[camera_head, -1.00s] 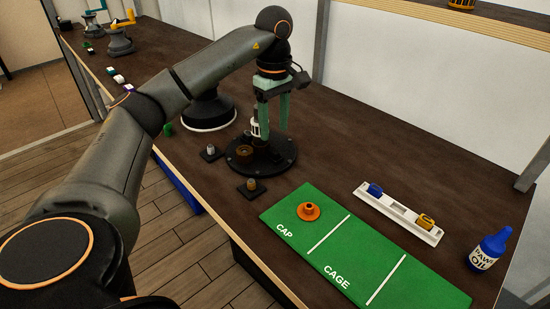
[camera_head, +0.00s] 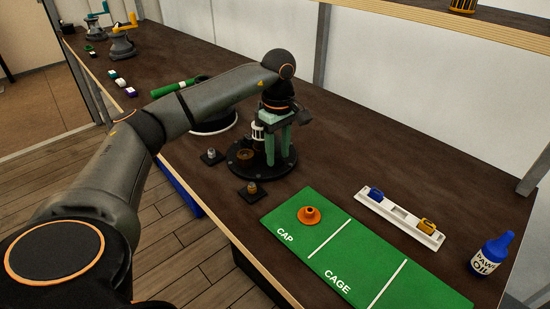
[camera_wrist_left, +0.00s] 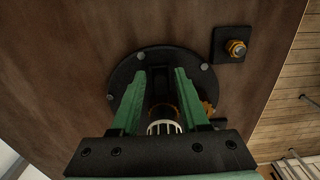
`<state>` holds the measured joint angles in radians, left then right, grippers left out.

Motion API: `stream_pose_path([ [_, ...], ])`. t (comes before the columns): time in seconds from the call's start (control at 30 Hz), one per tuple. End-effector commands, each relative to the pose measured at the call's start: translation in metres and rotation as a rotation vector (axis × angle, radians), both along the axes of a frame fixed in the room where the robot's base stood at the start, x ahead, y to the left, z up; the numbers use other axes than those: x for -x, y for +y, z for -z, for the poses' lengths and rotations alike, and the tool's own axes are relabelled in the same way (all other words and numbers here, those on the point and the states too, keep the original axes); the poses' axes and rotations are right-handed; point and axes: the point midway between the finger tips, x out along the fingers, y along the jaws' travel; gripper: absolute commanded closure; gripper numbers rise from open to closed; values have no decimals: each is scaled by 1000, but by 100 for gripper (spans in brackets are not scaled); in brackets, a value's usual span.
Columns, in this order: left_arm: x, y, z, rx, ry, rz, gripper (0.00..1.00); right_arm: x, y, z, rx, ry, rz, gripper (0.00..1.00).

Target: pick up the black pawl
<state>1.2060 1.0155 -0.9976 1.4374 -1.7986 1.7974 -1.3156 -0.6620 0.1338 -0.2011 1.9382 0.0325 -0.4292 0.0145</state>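My left gripper (camera_head: 279,160) points down with green fingers at the round black base (camera_head: 240,167) on the bench. The left wrist view shows its fingers (camera_wrist_left: 160,74) apart, over the same base (camera_wrist_left: 121,78). A dark shape (camera_wrist_left: 160,82) lies between the fingertips and may be the black pawl; it hardly stands out from the black base, and I cannot tell whether the fingers touch it. A white slotted cage (camera_wrist_left: 163,127) shows closer to the gripper's palm, and also beside the fingers in the head view (camera_head: 258,133). My right gripper is out of view.
A green mat (camera_head: 318,241) marked CAP and CAGE bears an orange cap (camera_head: 309,215). A white tray (camera_head: 401,214) holds a blue piece (camera_head: 376,193) and a yellow piece (camera_head: 427,225). A blue oil bottle (camera_head: 491,254) stands at right. Small black mounts (camera_head: 251,195) sit beside the base.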

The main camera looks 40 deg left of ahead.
Motion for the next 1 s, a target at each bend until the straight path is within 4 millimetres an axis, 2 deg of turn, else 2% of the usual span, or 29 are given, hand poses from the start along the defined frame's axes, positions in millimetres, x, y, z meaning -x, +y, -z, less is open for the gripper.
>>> stream_pose_path([
  [0.03, 0, 0, 0, 0, 0, 0, 62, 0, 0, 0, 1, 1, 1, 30],
  [0.37, 0, 0, 0, 0, 0, 0, 99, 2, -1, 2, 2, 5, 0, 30],
  [1.0, 0, 0, -4, 0, -1, -1, 100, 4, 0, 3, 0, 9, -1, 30],
])
